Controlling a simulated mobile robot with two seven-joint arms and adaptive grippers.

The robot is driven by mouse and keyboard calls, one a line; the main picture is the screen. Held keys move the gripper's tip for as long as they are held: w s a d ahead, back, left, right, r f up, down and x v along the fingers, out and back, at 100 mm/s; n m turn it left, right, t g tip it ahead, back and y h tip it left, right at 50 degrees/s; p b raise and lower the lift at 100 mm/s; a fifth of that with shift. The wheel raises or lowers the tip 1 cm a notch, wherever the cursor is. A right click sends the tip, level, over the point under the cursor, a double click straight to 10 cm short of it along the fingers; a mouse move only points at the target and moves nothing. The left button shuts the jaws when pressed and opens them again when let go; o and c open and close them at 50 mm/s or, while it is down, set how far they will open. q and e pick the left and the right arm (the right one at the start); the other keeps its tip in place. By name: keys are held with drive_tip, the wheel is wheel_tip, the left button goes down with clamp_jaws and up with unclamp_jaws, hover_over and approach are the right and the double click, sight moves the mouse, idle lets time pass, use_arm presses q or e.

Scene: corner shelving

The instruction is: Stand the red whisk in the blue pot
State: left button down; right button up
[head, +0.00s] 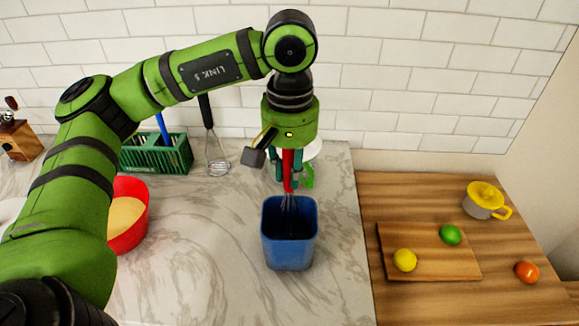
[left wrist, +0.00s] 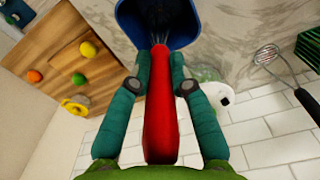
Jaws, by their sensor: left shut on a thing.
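The red whisk (head: 287,170) hangs upright, handle up, with its wire end reaching down into the mouth of the blue pot (head: 289,246). My left gripper (head: 288,182) is shut on the red whisk's handle above the pot. In the left wrist view the red handle (left wrist: 160,110) lies between the two teal fingers, and the wires run into the blue pot (left wrist: 190,20). Whether the wires touch the pot's bottom is hidden. My right gripper is in neither view.
A red bowl (head: 130,213) stands left of the pot. A green rack (head: 156,154) and a black-handled whisk (head: 217,155) are by the back wall. A cutting board (head: 430,265) with fruit and a yellow-lidded cup (head: 484,203) are at right. Marble around the pot's front is clear.

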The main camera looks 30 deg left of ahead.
use_arm(q)
drive_tip(key=c, duration=1.1)
unclamp_jaws()
drive_tip(key=shift+o, duration=0.2)
wheel_tip(320, 180, up, 12)
drive_tip(key=shift+r, duration=0.1)
